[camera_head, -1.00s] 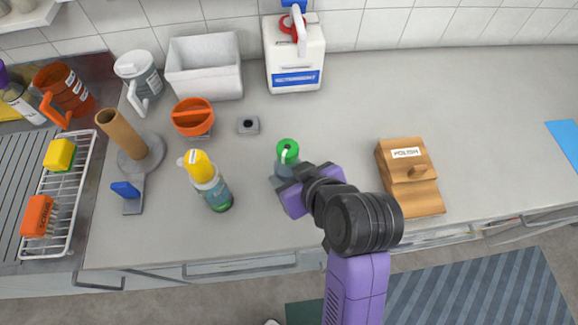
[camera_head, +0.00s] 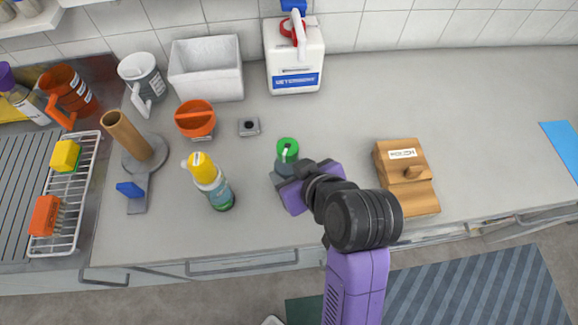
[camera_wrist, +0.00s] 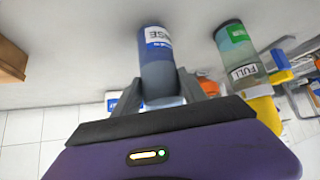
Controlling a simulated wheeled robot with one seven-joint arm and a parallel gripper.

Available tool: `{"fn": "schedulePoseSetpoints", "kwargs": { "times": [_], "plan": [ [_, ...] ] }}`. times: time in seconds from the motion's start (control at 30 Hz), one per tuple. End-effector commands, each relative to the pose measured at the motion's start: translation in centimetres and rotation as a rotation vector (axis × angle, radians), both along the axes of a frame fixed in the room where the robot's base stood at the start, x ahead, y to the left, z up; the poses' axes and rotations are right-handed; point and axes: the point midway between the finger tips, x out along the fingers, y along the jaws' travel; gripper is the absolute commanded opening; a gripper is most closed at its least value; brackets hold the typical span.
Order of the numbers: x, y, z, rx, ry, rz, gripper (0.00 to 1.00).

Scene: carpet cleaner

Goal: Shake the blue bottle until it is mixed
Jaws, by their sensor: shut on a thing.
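The held bottle (camera_head: 287,152) has a green cap in the head view and a blue-grey body with a blue and white label in the wrist view (camera_wrist: 160,62). My gripper (camera_head: 284,178) is shut on its body, one finger on each side in the wrist view. The wrist view is upside down, with the counter at the top. I cannot tell whether the bottle's base touches the counter. The liquid looks blue-grey; how well it is mixed does not show clearly.
A yellow-topped spray bottle (camera_head: 212,183) stands close on the left. A wooden box (camera_head: 405,175) is to the right. The counter (camera_head: 450,100) is clear at the back right.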

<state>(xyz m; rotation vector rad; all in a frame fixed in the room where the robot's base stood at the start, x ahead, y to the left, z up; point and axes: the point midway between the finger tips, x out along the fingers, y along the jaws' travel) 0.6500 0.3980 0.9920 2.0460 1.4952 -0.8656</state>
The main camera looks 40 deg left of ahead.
Motion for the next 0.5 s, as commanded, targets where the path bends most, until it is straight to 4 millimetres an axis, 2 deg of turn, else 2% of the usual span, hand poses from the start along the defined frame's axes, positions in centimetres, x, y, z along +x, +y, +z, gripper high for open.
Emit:
{"fn": "schedulePoseSetpoints", "kwargs": {
  "times": [0.03,0.5],
  "plan": [
    [0.0,0.0,0.7,0.003,-0.002,-0.001,0.00],
    [0.1,0.0,3.3,0.003,-0.002,-0.001,0.00]
  ]
}}
